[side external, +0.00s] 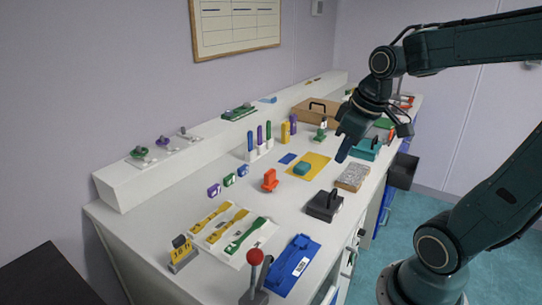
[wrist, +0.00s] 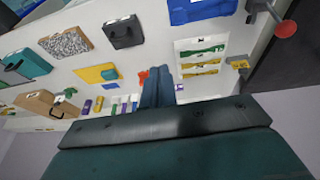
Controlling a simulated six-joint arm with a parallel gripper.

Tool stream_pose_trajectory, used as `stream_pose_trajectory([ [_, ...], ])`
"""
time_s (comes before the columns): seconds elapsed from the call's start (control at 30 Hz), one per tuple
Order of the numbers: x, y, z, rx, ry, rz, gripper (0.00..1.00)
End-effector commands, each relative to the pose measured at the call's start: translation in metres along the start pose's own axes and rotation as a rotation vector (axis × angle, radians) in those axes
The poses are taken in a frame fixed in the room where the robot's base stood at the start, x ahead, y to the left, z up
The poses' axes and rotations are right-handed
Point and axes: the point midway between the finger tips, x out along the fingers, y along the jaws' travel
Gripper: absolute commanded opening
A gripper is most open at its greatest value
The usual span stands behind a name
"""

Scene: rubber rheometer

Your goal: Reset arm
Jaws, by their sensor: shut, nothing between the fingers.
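My arm is dark green and reaches in from the right in the side external view. My gripper (side external: 343,154) hangs above the white bench, over its right half, with nothing in it. In the wrist view my gripper (wrist: 155,73) shows as two blue-grey fingers lying side by side, shut. The fingertips are clear of the yellow mat (side external: 320,164) and of the teal block (side external: 302,169) on it. An orange-red object (side external: 270,180) stands on the bench left of the mat; in the wrist view the fingers partly cover it.
A black box with a handle (side external: 323,205), a speckled block (side external: 352,177) and a teal case (side external: 366,148) stand near the front edge. A blue tray (side external: 292,264) and a red-knobbed lever (side external: 255,258) are at the near end. A white rack with green and yellow pieces (side external: 232,232) lies left.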

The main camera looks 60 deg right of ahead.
Motion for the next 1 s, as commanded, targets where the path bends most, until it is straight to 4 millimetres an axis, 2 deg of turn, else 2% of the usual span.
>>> stream_pose_trajectory([
  [0.03,-0.005,-0.012,0.002,-0.010,0.018,0.001,0.00],
  [0.2,-0.018,-0.042,0.011,-0.010,0.069,-0.003,0.00],
  [0.5,-0.033,-0.079,0.033,0.004,0.152,-0.037,0.00],
  [0.7,-0.037,-0.086,0.041,0.013,0.176,-0.053,0.00],
  [1.0,-0.037,-0.087,0.041,0.016,0.177,-0.054,0.00],
])
